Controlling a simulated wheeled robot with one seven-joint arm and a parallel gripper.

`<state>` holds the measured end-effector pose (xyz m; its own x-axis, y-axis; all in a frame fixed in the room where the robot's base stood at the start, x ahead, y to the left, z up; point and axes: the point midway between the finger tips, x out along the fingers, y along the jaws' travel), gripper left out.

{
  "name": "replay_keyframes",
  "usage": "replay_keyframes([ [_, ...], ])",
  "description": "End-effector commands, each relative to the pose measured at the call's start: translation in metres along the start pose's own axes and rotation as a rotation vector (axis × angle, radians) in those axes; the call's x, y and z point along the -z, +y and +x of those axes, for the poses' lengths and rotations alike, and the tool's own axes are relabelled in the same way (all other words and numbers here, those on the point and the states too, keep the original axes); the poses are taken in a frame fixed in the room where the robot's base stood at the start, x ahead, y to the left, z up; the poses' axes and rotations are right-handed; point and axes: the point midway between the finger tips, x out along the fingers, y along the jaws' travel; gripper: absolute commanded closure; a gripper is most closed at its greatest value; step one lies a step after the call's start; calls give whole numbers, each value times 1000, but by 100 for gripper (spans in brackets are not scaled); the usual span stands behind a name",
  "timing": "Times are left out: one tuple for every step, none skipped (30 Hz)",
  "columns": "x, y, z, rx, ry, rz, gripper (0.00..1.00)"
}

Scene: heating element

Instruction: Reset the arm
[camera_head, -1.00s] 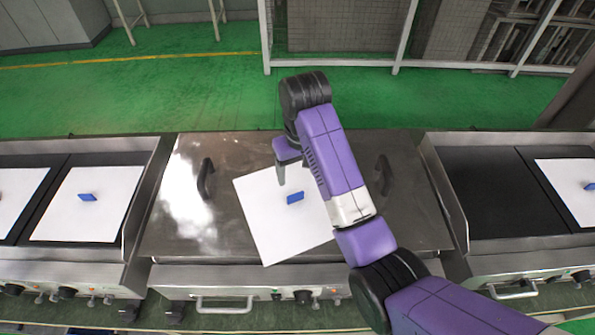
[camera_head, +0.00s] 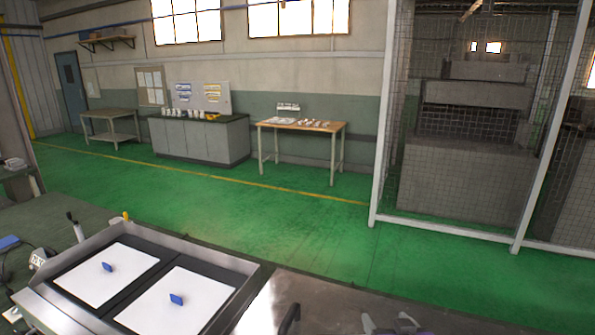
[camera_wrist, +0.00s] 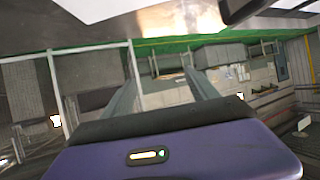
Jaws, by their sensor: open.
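My gripper (camera_wrist: 162,80) shows in the wrist view as two grey fingers apart above its purple body, with nothing between them. Beyond the fingers are only the distant floor, tables and wall. A white sheet (camera_wrist: 95,8) and a shiny steel surface (camera_wrist: 180,20) lie along the top of the wrist view. In the head view, most of my arm is out of frame. A small grey shape (camera_head: 395,325) at the bottom edge may be part of it; I cannot tell.
A steel station (camera_head: 245,270) at lower left holds two white plates (camera_head: 85,285) (camera_head: 205,290) with blue handles. The steel surface (camera_head: 330,300) beside it has a dark handle (camera_head: 290,318). Green floor (camera_head: 300,235) is open. Tables (camera_head: 300,125) and a mesh fence (camera_head: 385,120) stand beyond.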

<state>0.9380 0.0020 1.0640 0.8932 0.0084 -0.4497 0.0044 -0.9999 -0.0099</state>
Motion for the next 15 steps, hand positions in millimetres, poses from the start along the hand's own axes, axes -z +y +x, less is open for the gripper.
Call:
replay_keyframes([
  [-18, 0, -11, 0, 41, 1, 32],
  [-24, 0, -18, 0, 69, 1, 32],
  [-31, 0, -28, 0, 106, 2, 32],
  [-37, 0, -36, -1, 132, 2, 32],
  [-42, 0, -44, -1, 157, 2, 32],
  [-50, 0, -56, -1, 188, 3, 32],
  [-56, 0, -65, -2, 210, 3, 32],
  [-61, 0, -74, -2, 231, 3, 32],
  [-69, 0, -87, -3, 257, 3, 32],
  [-74, 0, -97, -3, 276, 3, 32],
  [-79, 0, -107, -3, 295, 3, 32],
  [-86, 0, -121, -4, 317, 3, 32],
  [-92, 0, -131, -4, 333, 3, 32],
  [-97, 0, -142, -5, 348, 3, 32],
  [-103, 0, -156, -6, 368, 3, 32],
])
